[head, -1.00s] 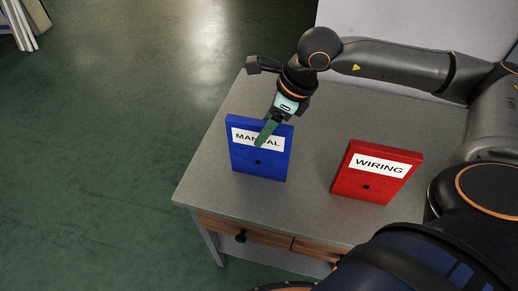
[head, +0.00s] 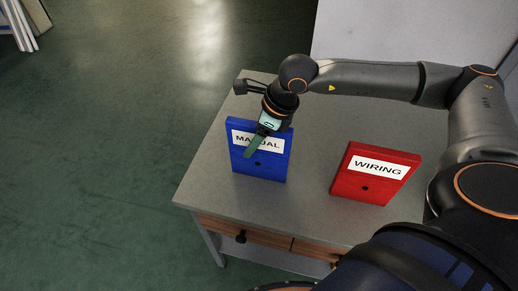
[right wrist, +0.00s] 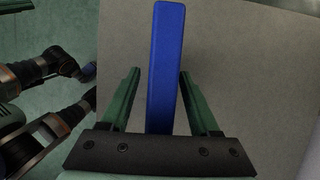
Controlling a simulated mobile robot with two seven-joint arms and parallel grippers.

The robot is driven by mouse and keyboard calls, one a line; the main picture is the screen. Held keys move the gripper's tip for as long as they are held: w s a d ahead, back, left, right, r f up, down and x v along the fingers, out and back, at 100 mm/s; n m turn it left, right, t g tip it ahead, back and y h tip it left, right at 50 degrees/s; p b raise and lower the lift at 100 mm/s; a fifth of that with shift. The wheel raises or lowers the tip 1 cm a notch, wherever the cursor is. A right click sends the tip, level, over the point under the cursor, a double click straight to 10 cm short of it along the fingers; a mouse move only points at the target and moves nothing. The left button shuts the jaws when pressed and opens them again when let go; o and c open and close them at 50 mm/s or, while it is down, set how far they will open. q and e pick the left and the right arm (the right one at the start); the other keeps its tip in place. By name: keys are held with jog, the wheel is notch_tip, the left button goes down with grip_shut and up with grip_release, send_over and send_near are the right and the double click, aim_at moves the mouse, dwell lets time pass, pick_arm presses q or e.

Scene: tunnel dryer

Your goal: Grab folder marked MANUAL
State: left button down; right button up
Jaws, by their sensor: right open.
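The blue folder marked MANUAL (head: 262,166) stands upright on the table, its white label facing me. My right gripper (head: 252,148) is at its upper front in the head view and covers part of the label. In the right wrist view the blue folder (right wrist: 167,65) shows edge-on between the two green fingers of my right gripper (right wrist: 160,80). The fingers are open, with a gap to the folder on each side. The red folder marked WIRING (head: 376,174) stands to the right on the same table. My left gripper is not visible in the head view.
The grey table (head: 312,215) has wooden drawers (head: 262,240) with dark knobs at its front. Its top is bare between and around the two folders. Green floor lies open to the left. White boards (head: 22,25) lean at the far upper left.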

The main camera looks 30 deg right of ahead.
jog(key=shift+f+b, duration=0.25)
jog(key=shift+b, duration=0.1)
dwell(0.4)
grip_shut()
dwell(0.4)
jog(key=shift+r, duration=0.1)
